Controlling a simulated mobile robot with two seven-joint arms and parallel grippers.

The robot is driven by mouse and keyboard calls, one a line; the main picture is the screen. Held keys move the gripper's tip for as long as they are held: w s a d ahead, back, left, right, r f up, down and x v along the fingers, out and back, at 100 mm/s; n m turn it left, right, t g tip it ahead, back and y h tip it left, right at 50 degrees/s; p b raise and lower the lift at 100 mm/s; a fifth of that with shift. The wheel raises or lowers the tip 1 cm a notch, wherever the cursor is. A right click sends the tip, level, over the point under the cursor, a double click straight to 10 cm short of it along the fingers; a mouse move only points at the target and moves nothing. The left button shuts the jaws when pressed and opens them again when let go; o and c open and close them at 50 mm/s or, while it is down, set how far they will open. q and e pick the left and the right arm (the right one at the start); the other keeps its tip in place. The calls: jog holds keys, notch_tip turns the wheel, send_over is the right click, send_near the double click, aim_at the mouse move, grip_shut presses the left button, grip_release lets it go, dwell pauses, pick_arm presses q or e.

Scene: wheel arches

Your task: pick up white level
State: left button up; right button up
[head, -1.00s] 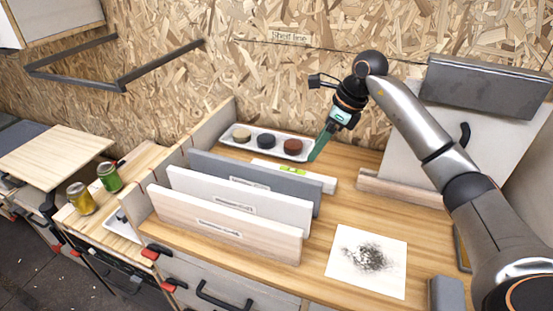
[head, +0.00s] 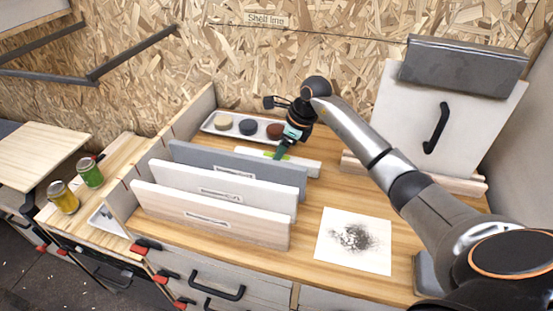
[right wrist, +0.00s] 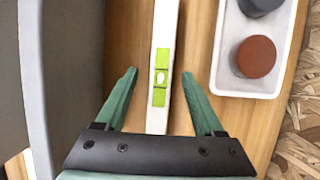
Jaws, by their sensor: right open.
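The white level (head: 305,166) lies on the wooden worktop, between the grey upright board and the white tray. Its green vial shows between my fingers in the right wrist view (right wrist: 160,78). My right gripper (head: 279,156) is open over the level. In the right wrist view its two green fingers (right wrist: 159,75) stand on either side of the level, with a gap on both sides. Nothing is held. Part of the level is hidden behind the gripper in the head view. My left gripper is not in view.
The white tray (head: 208,127) with three round pucks stands behind the level. The grey board (head: 240,171) stands close in front of it. A paper with a dark smudge (head: 354,240) lies at the front right.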

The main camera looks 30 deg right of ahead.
jog(key=shift+x, duration=0.85)
jog(key=shift+c, duration=0.2)
grip_shut()
jog(key=shift+r, duration=0.1)
